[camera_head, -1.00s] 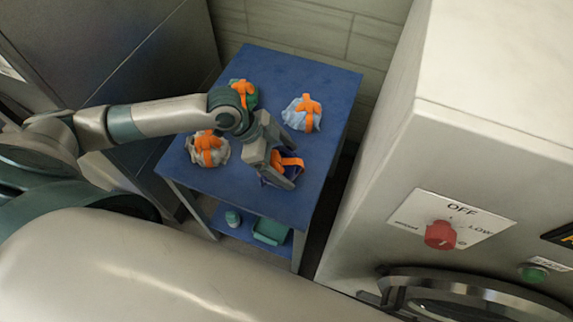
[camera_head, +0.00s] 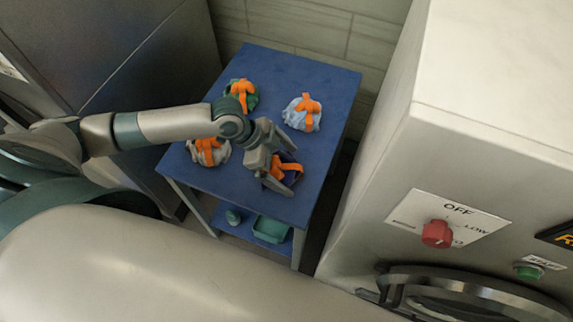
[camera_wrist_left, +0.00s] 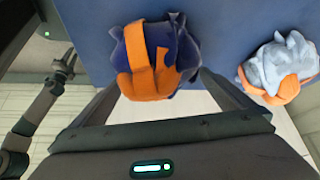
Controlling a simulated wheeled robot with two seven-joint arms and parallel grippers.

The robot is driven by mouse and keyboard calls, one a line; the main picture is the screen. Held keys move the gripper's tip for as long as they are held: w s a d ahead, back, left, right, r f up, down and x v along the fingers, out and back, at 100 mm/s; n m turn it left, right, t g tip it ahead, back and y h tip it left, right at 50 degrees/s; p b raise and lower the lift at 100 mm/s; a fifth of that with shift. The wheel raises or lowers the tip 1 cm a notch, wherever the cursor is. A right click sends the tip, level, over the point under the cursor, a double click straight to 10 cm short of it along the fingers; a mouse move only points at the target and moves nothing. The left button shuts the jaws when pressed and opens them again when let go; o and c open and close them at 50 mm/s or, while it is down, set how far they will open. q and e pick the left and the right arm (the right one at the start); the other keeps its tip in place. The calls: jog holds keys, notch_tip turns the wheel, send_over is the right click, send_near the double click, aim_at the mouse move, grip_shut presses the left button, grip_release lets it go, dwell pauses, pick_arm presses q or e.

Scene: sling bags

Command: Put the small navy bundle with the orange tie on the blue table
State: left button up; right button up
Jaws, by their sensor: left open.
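The small navy bundle with the orange tie (camera_head: 287,173) sits on the blue table (camera_head: 301,73), near its front right corner. My left gripper (camera_head: 281,175) is open over the bundle, with a finger on either side in the head view. In the left wrist view the navy bundle (camera_wrist_left: 175,50) lies just beyond and between the spread fingers of the left gripper (camera_wrist_left: 160,90). It appears to rest on the tabletop. I cannot tell whether a finger touches it.
A green bundle (camera_head: 234,103), a light blue bundle (camera_head: 294,118) and a grey bundle (camera_head: 212,157), all with orange ties, sit on the table. A lower shelf holds a teal bin (camera_head: 271,230). A machine with a red knob (camera_head: 437,233) stands to the right.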

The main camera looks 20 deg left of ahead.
pick_arm(q)
jog(key=b+v, duration=0.2)
jog(key=v, duration=0.8)
jog(key=shift+a, duration=0.15)
jog(key=shift+v, duration=0.95)
jog(key=shift+s, duration=0.1)
